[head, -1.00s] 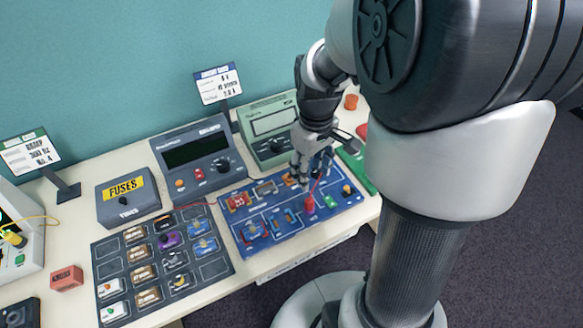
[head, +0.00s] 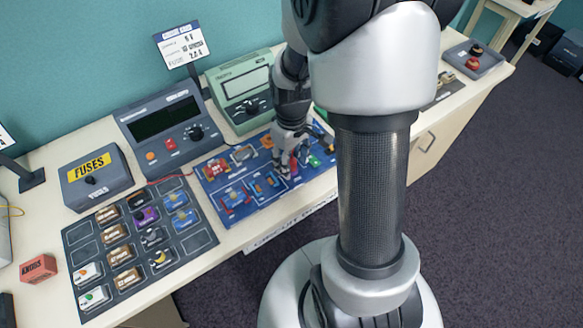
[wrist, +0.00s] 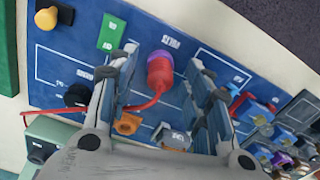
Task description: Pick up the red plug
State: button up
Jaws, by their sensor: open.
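The red plug (wrist: 159,75) stands on the blue circuit board (wrist: 215,60), with a purple ring at its top end and a red wire (wrist: 142,104) running off to the left in the wrist view. My gripper (wrist: 160,62) is open, with one finger on either side of the plug and a visible gap to each. In the head view my gripper (head: 289,172) points down over the right half of the blue board (head: 240,215) and hides most of the plug.
A green meter (head: 243,88) and a dark grey power supply (head: 165,125) stand behind the board. A grey component tray (head: 140,245), a fuses box (head: 97,180) and a red block (head: 38,268) are to the left. Small components crowd the board around the plug.

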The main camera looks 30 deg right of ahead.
jog(key=shift+c, duration=0.2)
grip_shut()
dwell(0.4)
